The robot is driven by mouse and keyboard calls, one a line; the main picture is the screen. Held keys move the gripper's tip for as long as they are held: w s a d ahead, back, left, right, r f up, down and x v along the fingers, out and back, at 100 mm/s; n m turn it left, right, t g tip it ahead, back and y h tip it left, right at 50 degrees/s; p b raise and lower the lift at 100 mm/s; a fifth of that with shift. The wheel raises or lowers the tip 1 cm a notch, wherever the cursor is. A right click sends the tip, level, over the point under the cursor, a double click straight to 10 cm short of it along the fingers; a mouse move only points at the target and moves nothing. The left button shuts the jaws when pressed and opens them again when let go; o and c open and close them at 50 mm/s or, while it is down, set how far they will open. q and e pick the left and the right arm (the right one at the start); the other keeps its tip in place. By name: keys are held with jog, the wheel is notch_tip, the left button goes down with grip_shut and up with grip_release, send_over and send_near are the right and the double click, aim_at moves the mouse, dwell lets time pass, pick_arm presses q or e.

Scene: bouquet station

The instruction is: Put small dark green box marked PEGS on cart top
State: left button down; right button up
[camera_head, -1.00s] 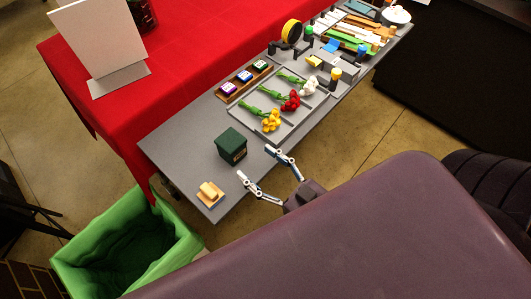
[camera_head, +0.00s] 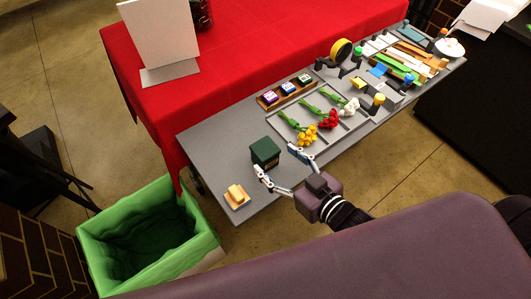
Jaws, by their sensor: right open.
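The small dark green box (camera_head: 265,153) stands upright on the grey cart top (camera_head: 207,152), near its left end; its marking is too small to read. My right gripper (camera_head: 275,160) is open, with one finger at the box's front left and the other at its right. The box appears to be between the fingertips; I cannot tell whether they touch it. My left gripper is not in view.
A yellow block on a small base (camera_head: 236,196) sits at the cart's left corner. Right of the box lies a tray (camera_head: 312,145) with yellow, red and white flowers. A green-lined bin (camera_head: 150,235) stands below left. A red-covered table (camera_head: 260,45) is behind.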

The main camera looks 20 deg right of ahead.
aim_at(266, 148)
jog(key=p+x, duration=0.1)
jog(key=x, duration=0.4)
jog(key=shift+w+d+f+p, duration=0.1)
jog(key=shift+w+p, duration=0.25)
jog(key=shift+w, duration=0.05)
jog(key=shift+w+f, duration=0.3)
jog(key=shift+w, duration=0.15)
jog(key=shift+c, duration=0.6)
jog(key=c, duration=1.3)
jog(key=shift+r, duration=0.15)
jog(key=shift+c, duration=0.2)
